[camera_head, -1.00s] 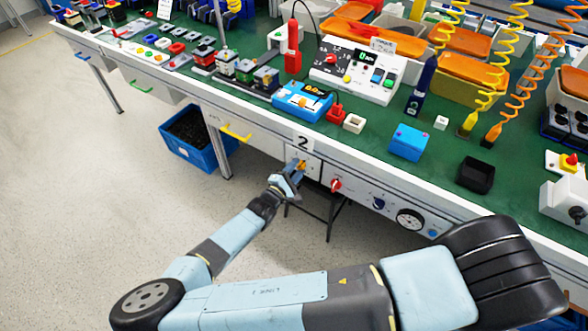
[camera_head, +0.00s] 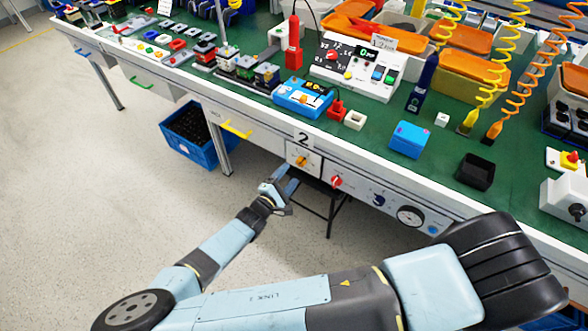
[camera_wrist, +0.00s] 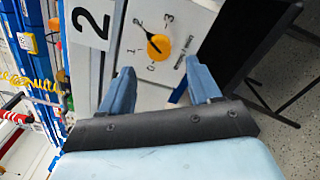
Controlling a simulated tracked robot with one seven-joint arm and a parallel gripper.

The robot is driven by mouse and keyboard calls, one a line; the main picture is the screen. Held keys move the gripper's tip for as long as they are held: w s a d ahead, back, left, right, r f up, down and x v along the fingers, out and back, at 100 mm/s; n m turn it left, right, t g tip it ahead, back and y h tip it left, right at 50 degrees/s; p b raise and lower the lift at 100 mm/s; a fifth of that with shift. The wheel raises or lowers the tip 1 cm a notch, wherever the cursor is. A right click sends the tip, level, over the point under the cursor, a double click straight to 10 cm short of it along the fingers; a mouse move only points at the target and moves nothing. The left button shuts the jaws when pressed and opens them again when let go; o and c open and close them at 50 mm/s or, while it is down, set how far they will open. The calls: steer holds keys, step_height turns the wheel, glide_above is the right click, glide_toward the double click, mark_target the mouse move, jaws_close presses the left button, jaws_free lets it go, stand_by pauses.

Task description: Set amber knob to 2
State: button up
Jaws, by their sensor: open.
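The amber knob (camera_head: 301,160) sits on a white dial plate (camera_head: 311,164) on the bench front, below a sign reading 2 (camera_head: 303,139). In the wrist view the knob (camera_wrist: 160,46) is clear between and beyond my fingers. The dial's numbers run from 0 to 3, and the picture is turned sideways. The knob's dark pointer mark aims up-left, toward the tick between 1 and 3, where the 2 appears to be. My gripper (camera_wrist: 158,70) is open and empty, apart from the knob. In the head view my gripper (camera_head: 286,180) is just below and left of it.
To the right on the same front are a red knob (camera_head: 337,181), a dark blue knob (camera_head: 379,200) and a round gauge (camera_head: 410,215). A blue crate (camera_head: 190,135) stands under the bench. The floor before the bench is open.

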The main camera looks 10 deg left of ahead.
steer(key=v, duration=0.8)
steer(key=shift+a, duration=0.1)
steer(key=w+d+r+m+g+y, duration=0.1)
steer(key=w+d+r+m+g, duration=0.2)
steer(key=d+r+m+g, duration=0.45)
steer(key=w+d+r+m+g+y, duration=0.1)
steer(key=w+d+r+m+g, duration=0.2)
steer(key=d+r, duration=0.85)
steer(key=w+d+r+m+g+y, duration=0.1)
steer(key=w+d+r+m+g, duration=0.4)
steer(key=r, duration=1)
steer(key=s+d+r+m+t+y, duration=0.2)
steer(key=s+d+r, duration=0.6)
steer(key=r, duration=0.2)
steer(key=s+d+r+m+t+y, duration=0.1)
steer(key=s+d+r+m+t, duration=0.1)
steer(key=s+d+r, duration=0.6)
steer(key=shift+s+r+y, duration=0.4)
steer(key=shift+s+r, duration=0.2)
steer(key=shift+r, duration=0.45)
steer(key=shift+t, duration=0.25)
stand_by(0.6)
